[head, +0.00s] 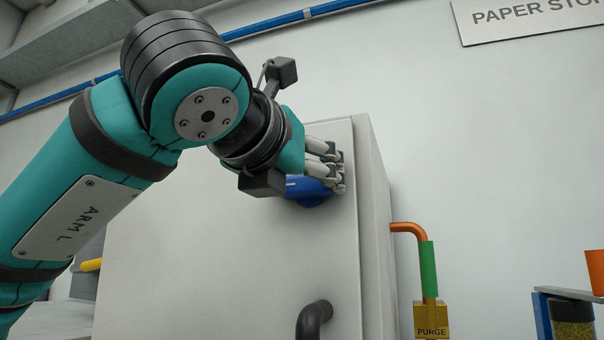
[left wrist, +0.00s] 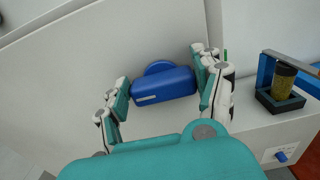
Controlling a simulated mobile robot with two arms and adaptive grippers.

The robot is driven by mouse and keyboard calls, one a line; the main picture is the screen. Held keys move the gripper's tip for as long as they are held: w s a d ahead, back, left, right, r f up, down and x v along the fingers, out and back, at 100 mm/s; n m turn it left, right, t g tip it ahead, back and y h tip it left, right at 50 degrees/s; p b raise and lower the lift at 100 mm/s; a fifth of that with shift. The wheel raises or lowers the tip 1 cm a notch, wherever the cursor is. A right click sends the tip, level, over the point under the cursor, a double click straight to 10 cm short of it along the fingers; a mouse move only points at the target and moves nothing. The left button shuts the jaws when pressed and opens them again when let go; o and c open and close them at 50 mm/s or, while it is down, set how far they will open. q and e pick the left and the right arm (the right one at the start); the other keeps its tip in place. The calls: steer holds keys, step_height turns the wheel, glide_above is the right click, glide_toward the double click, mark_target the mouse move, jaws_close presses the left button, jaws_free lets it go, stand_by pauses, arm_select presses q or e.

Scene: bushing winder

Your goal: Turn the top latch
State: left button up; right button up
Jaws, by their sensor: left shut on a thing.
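The top latch (head: 308,198) is a blue handle on a round blue base, on the upper part of the pale grey cabinet door (head: 230,265). In the left wrist view, the latch (left wrist: 165,86) lies nearly level in the picture, its right end slightly higher, with a small white mark near its left end. My left gripper (head: 335,168) is at the door with its fingers at both ends of the handle, shut on it. The fingers and wrist hide part of the latch in the head view. My right gripper is not in view.
A black handle (head: 314,320) sticks out lower on the door. Right of the cabinet are an orange pipe (head: 409,229) with a green sleeve (head: 428,268) and a brass PURGE block (head: 431,318). A jar (head: 572,318) stands at far right.

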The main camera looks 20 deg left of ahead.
arm_select(q)
steer(key=shift+c, duration=0.8)
steer(key=shift+m, duration=0.4)
steer(key=m, duration=0.1)
steer(key=m+b, duration=0.1)
steer(key=shift+d+f+m, duration=0.15)
steer(key=shift+d+m, duration=0.05)
steer(key=shift+m, duration=0.2)
steer(key=m+b, duration=0.1)
steer(key=m, duration=0.3)
steer(key=shift+d, duration=0.2)
steer(key=m, duration=0.5)
steer(key=shift+d+f, duration=0.1)
steer(key=shift+f, duration=0.1)
steer(key=m, duration=0.5)
steer(key=shift+d+f+p, duration=0.1)
steer(key=shift+f+p, duration=0.15)
steer(key=shift+p, duration=0.1)
steer(key=shift+m, duration=0.3)
